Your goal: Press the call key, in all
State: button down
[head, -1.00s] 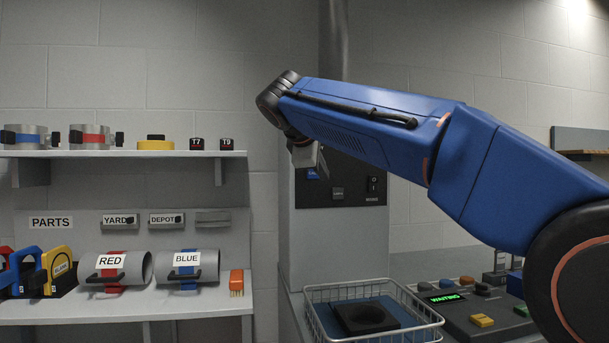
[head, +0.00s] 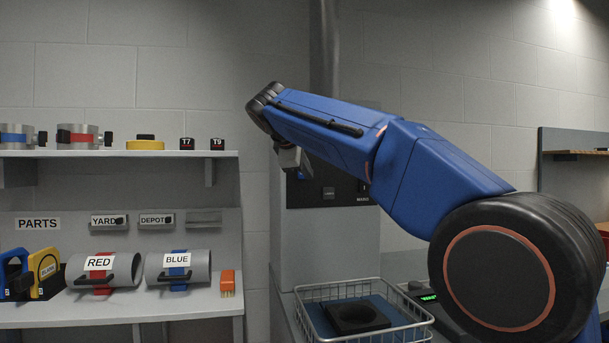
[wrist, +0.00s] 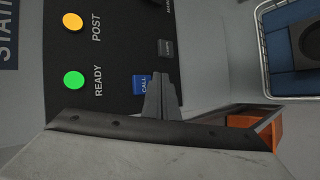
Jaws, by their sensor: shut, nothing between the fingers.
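The call key is a blue key marked CALL (wrist: 140,84) on the dark panel in the wrist view. A sliver of it shows in the head view (head: 300,175), mostly behind my gripper. My gripper (wrist: 160,78) is shut and empty. In the wrist view its tips overlap the edge of the key and the panel beside it. I cannot tell whether they touch. In the head view my gripper (head: 291,158) is in front of the panel's left side.
Beside the key are a dark grey key (wrist: 166,47), a lit green READY lamp (wrist: 74,80) and an amber POST lamp (wrist: 72,21). A wire basket (head: 395,287) stands below the panel. Left are shelves with tubes, including a RED tube (head: 103,270).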

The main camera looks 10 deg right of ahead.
jog(key=shift+w, duration=0.95)
jog(key=shift+w, duration=0.1)
dwell(1.4)
jog(key=shift+w, duration=0.3)
